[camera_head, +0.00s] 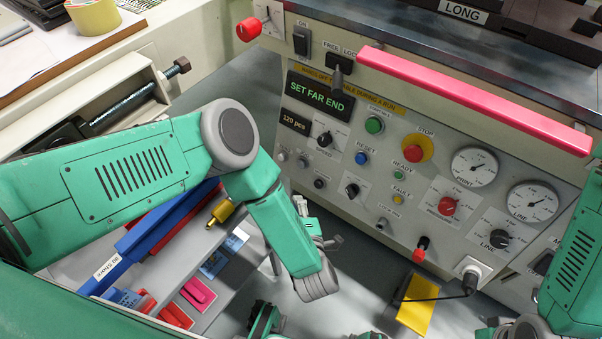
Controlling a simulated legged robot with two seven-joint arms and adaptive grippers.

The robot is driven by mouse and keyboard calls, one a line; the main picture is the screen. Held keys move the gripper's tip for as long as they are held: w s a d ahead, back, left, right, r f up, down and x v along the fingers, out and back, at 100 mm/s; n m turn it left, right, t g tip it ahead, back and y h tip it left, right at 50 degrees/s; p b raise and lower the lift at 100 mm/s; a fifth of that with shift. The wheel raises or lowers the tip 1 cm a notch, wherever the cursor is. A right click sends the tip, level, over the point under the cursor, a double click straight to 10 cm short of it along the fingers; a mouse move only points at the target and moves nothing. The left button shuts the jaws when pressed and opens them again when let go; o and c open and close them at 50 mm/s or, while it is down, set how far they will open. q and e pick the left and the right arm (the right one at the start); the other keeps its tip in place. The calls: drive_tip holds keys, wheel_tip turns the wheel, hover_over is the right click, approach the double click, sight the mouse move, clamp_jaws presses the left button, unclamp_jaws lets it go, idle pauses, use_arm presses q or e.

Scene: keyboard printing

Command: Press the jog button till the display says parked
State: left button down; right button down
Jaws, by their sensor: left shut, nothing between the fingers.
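The display (320,98) on the grey machine panel reads "SET FAR END" in green letters. Below it a smaller display (295,121) reads "120 pcs". I cannot make out which control is the jog button; several labels are too small to read. A green button (374,125), a blue button (362,158) under "RESET" and a red stop button (418,148) on a yellow ring sit on the panel. My left gripper (333,241) is mostly hidden behind its own wrist, shut and empty, in front of the panel's lower left. My right gripper does not show clearly.
A pink-red bar (474,99) juts out above the panel. Two gauges (474,167) and several knobs are at the right. A blue holder (150,238) and pink items (198,293) lie left.

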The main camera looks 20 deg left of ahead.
use_arm(q)
drive_tip(key=b, duration=0.3)
approach(297, 164)
drive_tip(key=w+a, duration=0.2)
drive_tip(key=a, duration=0.2)
drive_tip(key=w+b, duration=0.1)
drive_tip(key=w+f, duration=0.1)
drive_tip(key=w+d+b, duration=0.1)
drive_tip(key=w, duration=0.1)
drive_tip(key=shift+f+b, duration=0.25)
drive_tip(key=shift+b, duration=0.05)
